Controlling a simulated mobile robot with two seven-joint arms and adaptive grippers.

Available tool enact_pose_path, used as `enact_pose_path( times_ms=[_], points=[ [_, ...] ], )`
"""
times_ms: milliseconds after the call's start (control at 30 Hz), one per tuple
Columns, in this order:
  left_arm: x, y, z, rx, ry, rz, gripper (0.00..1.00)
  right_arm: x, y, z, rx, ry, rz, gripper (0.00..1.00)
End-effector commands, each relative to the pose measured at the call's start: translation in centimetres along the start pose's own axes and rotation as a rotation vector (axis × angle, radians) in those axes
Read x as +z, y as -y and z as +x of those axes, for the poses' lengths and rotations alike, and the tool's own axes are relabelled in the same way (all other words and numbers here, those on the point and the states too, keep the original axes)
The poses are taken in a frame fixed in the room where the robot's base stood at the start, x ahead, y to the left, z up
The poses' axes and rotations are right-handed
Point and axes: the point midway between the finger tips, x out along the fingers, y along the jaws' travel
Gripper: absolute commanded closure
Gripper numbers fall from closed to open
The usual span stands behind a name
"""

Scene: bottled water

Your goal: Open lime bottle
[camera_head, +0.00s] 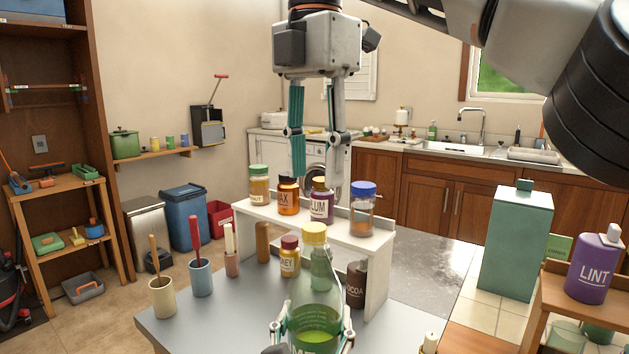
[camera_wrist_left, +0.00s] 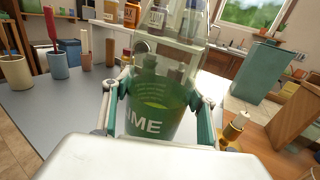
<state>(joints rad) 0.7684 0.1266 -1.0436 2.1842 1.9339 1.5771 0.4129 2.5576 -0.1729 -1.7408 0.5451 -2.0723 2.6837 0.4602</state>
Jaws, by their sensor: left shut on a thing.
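The lime bottle (camera_head: 316,300) is clear with green liquid and a yellow cap (camera_head: 313,234). It stands upright at the front of the grey table, and the cap sits on its neck. My left gripper (camera_head: 313,335) is shut around the lower body of the bottle. In the left wrist view, the bottle (camera_wrist_left: 155,115) shows its "IME" lettering between the fingers of the left gripper (camera_wrist_left: 158,92); its top is cut off there. My right gripper (camera_head: 317,165) hangs pointing down above the shelf jars, its fingers apart and empty, higher than the cap and apart from it.
A white riser shelf (camera_head: 378,280) behind the bottle holds several jars, including one with a blue cap (camera_head: 363,200). A honey jar (camera_head: 290,258) and a brown cocoa jar (camera_head: 356,285) stand close to the bottle. Cups with sticks (camera_head: 201,278) are at the left.

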Motion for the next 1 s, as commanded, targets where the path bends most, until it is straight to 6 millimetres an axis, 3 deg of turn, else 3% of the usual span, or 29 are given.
enact_pose_path(
  times_ms=[600, 800, 1000],
  points=[
    [-0.04, 0.00, -0.01, 0.000, -0.001, -0.001, 1.00, -0.02, -0.04, 0.00, 0.000, 0.000, 1.081, 0.61],
    [-0.04, 0.00, -0.01, 0.000, -0.001, -0.001, 1.00, -0.02, -0.05, 0.00, 0.000, 0.001, 1.315, 0.61],
    [-0.04, 0.00, -0.01, 0.000, -0.001, -0.001, 1.00, 0.01, -0.05, 0.20, -0.002, 0.002, 1.402, 0.61]
  ],
)
